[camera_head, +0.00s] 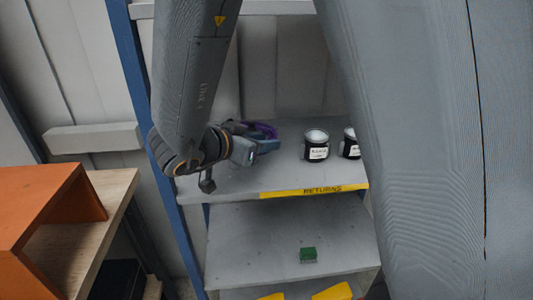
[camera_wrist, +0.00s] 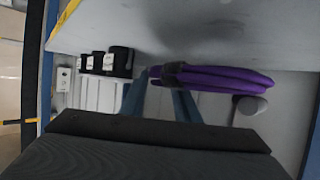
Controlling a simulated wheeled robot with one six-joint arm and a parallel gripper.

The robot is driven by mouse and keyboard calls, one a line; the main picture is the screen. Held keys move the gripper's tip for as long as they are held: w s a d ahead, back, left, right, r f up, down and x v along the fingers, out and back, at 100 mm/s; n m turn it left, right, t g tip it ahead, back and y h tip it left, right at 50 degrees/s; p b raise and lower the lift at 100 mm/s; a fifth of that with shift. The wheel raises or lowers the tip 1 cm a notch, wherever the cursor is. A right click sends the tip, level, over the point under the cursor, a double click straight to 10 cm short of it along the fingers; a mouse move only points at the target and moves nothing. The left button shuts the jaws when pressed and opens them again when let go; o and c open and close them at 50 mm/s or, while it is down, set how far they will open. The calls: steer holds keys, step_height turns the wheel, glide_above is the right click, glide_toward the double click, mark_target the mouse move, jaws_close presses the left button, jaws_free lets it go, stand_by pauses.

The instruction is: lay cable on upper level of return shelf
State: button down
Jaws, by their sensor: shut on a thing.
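The purple cable (camera_head: 264,130) is a coiled bundle with a dark band; it shows larger in the wrist view (camera_wrist: 225,78). My gripper (camera_head: 262,144) is shut on it, and the blue fingers also show in the wrist view (camera_wrist: 158,85). The return shelf has a grey upper level (camera_head: 235,182) with a yellow "RETURNS" label (camera_head: 322,190) on its front edge. My gripper and the cable are over the left part of this level. I cannot tell whether the cable touches the surface. My arm hides part of the shelf's left side.
A green block (camera_head: 308,254) lies on the level below. A blue post (camera_head: 130,65) bounds the shelf's left side. An orange box (camera_head: 45,205) stands on a wooden surface at left.

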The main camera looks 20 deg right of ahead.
mark_target(263, 155)
steer(key=shift+f, duration=1.95)
steer(key=c, duration=1.3)
jaws_free()
steer(key=shift+c, duration=0.2)
steer(key=shift+s+a, duration=0.1)
steer(key=b+v, duration=0.1)
steer(key=v, duration=1.1)
